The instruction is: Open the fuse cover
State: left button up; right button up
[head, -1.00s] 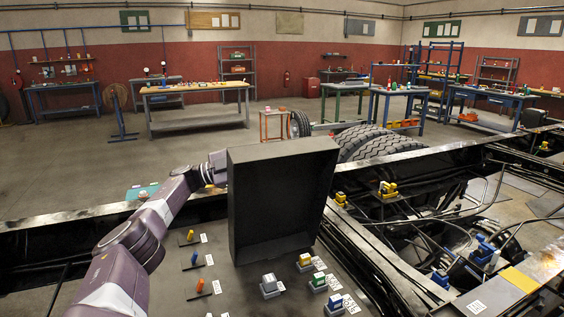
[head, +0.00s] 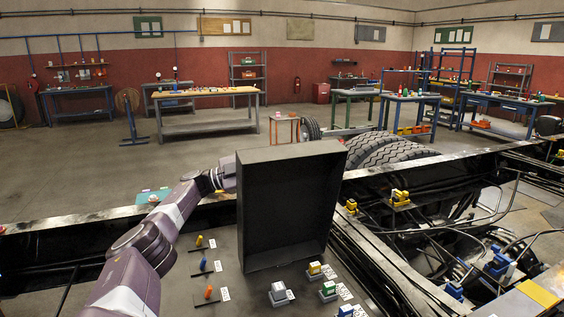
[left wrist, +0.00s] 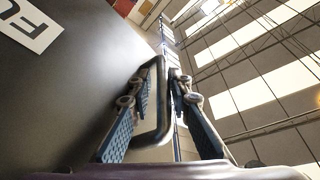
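The fuse cover (head: 290,205) is a dark, box-shaped lid. In the head view it stands raised and tilted back at the far edge of the fuse panel (head: 240,290), its hollow inside facing me. My left arm reaches behind its left side, so the left gripper is hidden there. In the left wrist view the cover's outer face (left wrist: 70,90) fills the left, with a white "FU" label. There my left gripper (left wrist: 162,78) has its two fingers closed about a dark bar handle (left wrist: 160,125) on the cover. My right gripper is in neither view.
The panel holds several coloured fuses, such as a grey block (head: 278,291) and an orange one (head: 208,292), with white labels. Black chassis rails and pipes (head: 430,225) lie to the right. Tyres (head: 395,150) and workbenches (head: 210,95) stand behind.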

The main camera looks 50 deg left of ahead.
pick_arm(q)
jog(key=v, duration=0.7)
jog(key=shift+s, duration=0.2)
jog(key=shift+a+f, duration=0.2)
jog(key=shift+a, duration=0.05)
